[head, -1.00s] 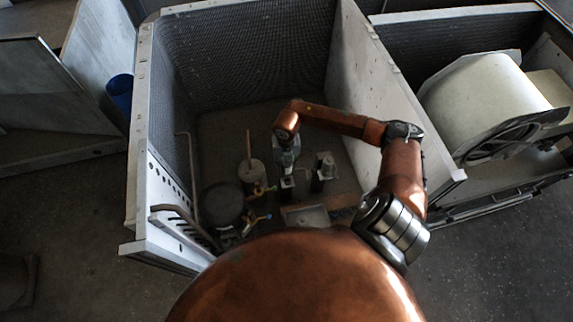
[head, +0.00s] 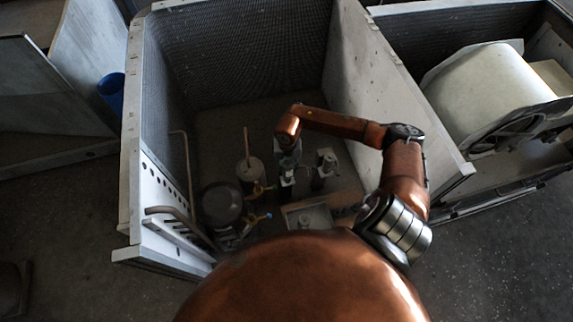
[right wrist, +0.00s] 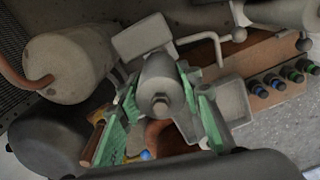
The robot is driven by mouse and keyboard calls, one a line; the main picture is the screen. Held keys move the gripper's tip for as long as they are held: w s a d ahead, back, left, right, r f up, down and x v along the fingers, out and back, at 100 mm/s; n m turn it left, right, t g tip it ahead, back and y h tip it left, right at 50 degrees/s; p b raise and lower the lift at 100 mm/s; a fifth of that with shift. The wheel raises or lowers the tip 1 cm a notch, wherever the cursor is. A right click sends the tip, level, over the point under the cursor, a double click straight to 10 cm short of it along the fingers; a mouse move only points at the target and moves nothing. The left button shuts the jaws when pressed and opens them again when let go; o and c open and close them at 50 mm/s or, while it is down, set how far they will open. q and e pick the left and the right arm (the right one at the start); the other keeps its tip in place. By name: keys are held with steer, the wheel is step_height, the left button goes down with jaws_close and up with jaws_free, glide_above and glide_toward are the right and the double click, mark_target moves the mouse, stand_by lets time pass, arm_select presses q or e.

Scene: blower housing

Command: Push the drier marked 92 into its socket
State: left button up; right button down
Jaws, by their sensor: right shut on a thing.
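My right gripper (head: 288,161) reaches down into the housing. In the right wrist view its green-padded fingers (right wrist: 165,112) are shut on a grey cylindrical drier (right wrist: 160,82) with a hexagonal end facing the camera. In the head view the wrist mostly covers this drier, and a small pale block (head: 287,181) shows just below the gripper. I cannot read the number 92, and I cannot tell how deep the drier sits in its socket. My left gripper is not in view.
A similar upright part (head: 326,160) stands close to the right of the gripper. A tan cylinder (head: 250,171) with a copper pipe and a dark round compressor (head: 221,204) stand to the left. A shallow tray (head: 296,219) lies in front. The housing's divider wall (head: 385,85) rises on the right.

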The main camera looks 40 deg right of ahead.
steer(key=shift+f+b, duration=0.7)
steer(key=shift+f, duration=0.5)
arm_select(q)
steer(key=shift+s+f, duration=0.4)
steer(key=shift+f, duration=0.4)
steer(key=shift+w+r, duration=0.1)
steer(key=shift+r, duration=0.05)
arm_select(e)
steer(key=shift+w+f, duration=0.1)
steer(key=shift+w, duration=0.05)
steer(key=shift+f, duration=0.2)
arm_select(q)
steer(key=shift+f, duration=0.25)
arm_select(e)
steer(key=shift+f, duration=1)
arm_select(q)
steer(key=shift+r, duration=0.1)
arm_select(e)
steer(key=shift+f, duration=0.1)
stand_by(0.5)
steer(key=c, duration=1.3)
jaws_free()
